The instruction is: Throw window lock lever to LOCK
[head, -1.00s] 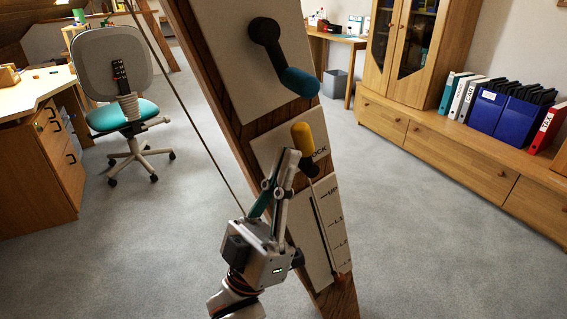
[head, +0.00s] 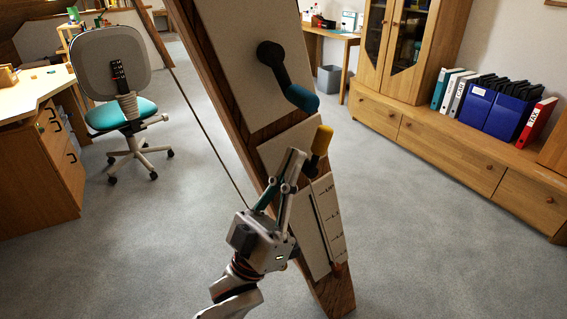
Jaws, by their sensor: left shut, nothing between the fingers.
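The lock lever has a yellow grip (head: 322,140) and a dark stem, and sits on a pale plate on the slanted timber brace. The yellow grip points up and leans right; the LOCK lettering cannot be read now. My left gripper (head: 293,156) is shut and empty, with its fingertips just left of the lever below the yellow grip. I cannot tell whether they touch it. The fingers hide part of the plate. My right gripper is not in view.
A dark crank with a teal knob (head: 301,98) is above the lever. A marked slider plate (head: 329,215) is below it, and a thin cord (head: 208,133) runs left of the brace. An office chair (head: 118,100) stands at left; open carpet surrounds the brace.

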